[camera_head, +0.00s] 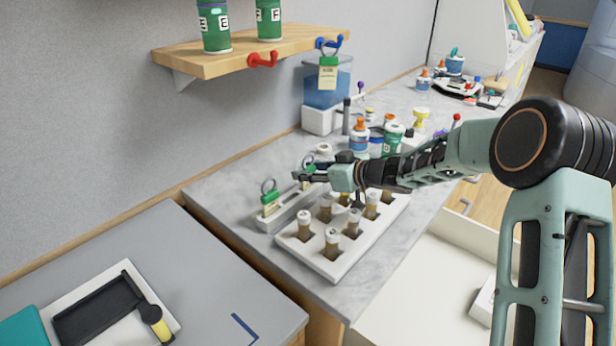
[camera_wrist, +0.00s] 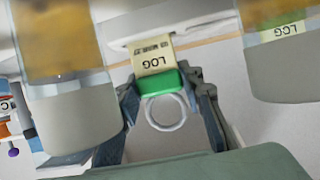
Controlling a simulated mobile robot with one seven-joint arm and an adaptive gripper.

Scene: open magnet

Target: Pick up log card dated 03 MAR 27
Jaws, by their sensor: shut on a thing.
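A log card (camera_wrist: 152,57) with a green clip top (camera_wrist: 158,82) and a metal ring shows upside down in the wrist view. It reads LOG with a small date that looks like 03 MAR 27. My gripper (camera_wrist: 165,92) is shut on its green top, one finger on each side. Another green-topped card (camera_head: 270,204) stands at the rack's near left end. A third card (camera_head: 328,74) hangs from the blue hook under the shelf. Whether the held card is clear of the rack is hard to tell.
A white tray (camera_head: 325,265) of several capped brown vials stands right beside the rack, close to my gripper. Bottles (camera_head: 358,140) and a blue-filled container (camera_head: 325,90) stand behind. An open drawer (camera_head: 420,270) lies at the right.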

